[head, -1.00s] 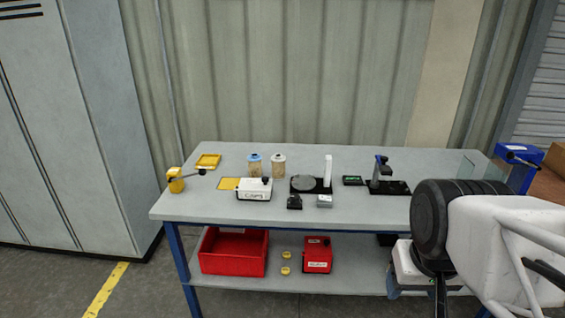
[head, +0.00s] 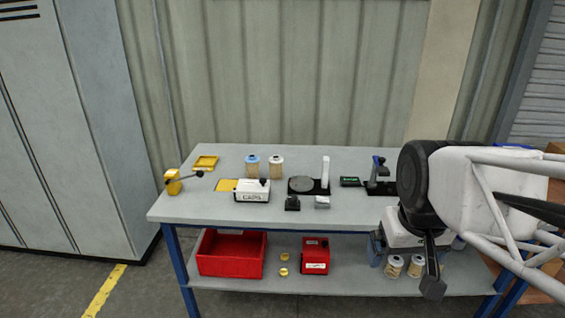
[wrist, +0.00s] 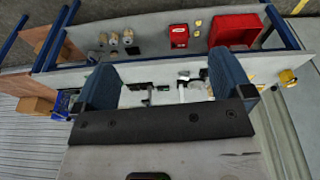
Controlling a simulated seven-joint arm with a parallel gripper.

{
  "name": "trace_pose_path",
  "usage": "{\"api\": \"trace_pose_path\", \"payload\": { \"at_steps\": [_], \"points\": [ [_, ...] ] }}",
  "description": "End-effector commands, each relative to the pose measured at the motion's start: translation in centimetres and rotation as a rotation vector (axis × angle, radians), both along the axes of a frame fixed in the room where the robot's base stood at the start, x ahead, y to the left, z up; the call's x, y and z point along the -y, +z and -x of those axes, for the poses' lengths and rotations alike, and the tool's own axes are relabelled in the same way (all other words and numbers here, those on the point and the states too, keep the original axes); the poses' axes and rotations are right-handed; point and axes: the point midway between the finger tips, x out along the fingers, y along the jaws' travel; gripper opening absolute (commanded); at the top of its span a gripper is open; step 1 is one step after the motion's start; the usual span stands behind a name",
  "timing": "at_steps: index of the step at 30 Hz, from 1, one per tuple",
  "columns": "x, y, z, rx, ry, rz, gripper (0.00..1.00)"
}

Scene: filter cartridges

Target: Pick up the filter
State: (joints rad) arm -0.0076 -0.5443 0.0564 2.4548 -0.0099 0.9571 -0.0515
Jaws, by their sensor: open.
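Two filter cartridges stand upright at the back of the bench top in the head view: one with a blue top (head: 252,166) and a cream one (head: 276,168). More cartridges stand on the lower shelf at the right, a left one (head: 394,266) and a right one (head: 416,266). The wrist view shows a group of three there (wrist: 114,39). My gripper (head: 433,278) hangs at the bench's front right, near the shelf cartridges in the picture. In the wrist view its blue fingers (wrist: 163,65) are wide apart with nothing held between them.
The bench top (head: 210,205) carries a white CAPS box (head: 252,196), a black stand with a grey disc (head: 302,185) and a yellow tray (head: 206,162). The lower shelf holds a red bin (head: 232,262), a smaller red box (head: 315,262) and two yellow caps (head: 284,265).

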Motion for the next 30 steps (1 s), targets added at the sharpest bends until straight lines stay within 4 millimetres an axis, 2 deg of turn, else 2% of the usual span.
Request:
{"api": "trace_pose_path", "payload": {
  "at_steps": [14,30],
  "points": [
    [-1.6,4.2,-10.8,-0.031,0.175,0.028,0.98],
    [-4.3,6.5,-23.5,-0.063,0.375,0.058,0.98]
  ]
}}
